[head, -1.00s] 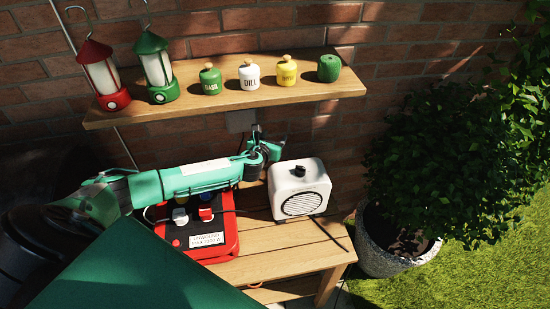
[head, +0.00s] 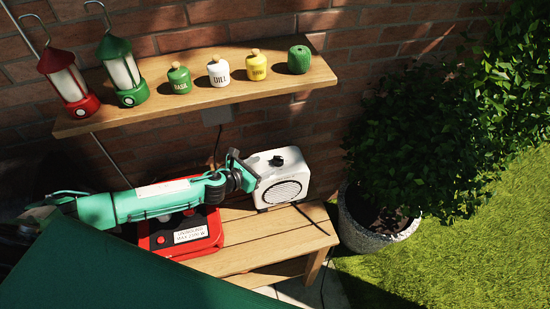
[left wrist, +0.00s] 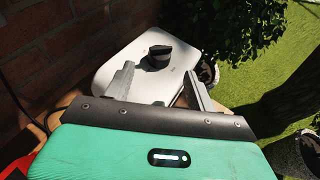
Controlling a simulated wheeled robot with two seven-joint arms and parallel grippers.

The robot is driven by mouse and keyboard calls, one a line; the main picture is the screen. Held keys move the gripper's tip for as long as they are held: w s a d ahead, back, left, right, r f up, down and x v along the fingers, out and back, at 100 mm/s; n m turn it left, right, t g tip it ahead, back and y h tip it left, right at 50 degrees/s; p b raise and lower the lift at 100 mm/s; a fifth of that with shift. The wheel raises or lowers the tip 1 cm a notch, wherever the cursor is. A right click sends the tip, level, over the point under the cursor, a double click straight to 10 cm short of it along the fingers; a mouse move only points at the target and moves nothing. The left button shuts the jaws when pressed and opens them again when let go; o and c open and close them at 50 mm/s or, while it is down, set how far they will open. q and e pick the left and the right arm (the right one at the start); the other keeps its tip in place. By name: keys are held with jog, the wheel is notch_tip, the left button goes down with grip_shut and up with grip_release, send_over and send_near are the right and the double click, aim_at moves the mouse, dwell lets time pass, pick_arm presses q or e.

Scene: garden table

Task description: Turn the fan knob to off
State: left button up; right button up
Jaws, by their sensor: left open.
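The fan (head: 284,186) is a white box with a round grille on its front, standing on the wooden bench. Its black knob (head: 276,160) sits on top. In the left wrist view the knob (left wrist: 159,56) shows on the white top of the fan (left wrist: 135,62), beyond and between the two grey fingers. My left gripper (left wrist: 160,82) is open and empty, a little short of the knob. In the head view the left gripper (head: 245,170) is at the left side of the fan, its fingertips hard to make out. My right gripper is not in view.
A red power box (head: 158,240) lies under my left arm on the bench (head: 265,240). Above, a shelf (head: 220,95) holds two lanterns and several jars. A potted bush (head: 350,225) stands right of the bench. The bench front is clear.

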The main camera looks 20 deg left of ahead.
aim_at(277, 160)
pick_arm(q)
jog(key=p+x, duration=0.1)
jog(key=x, duration=0.6)
jog(key=shift+w, duration=0.1)
jog(key=c, duration=1)
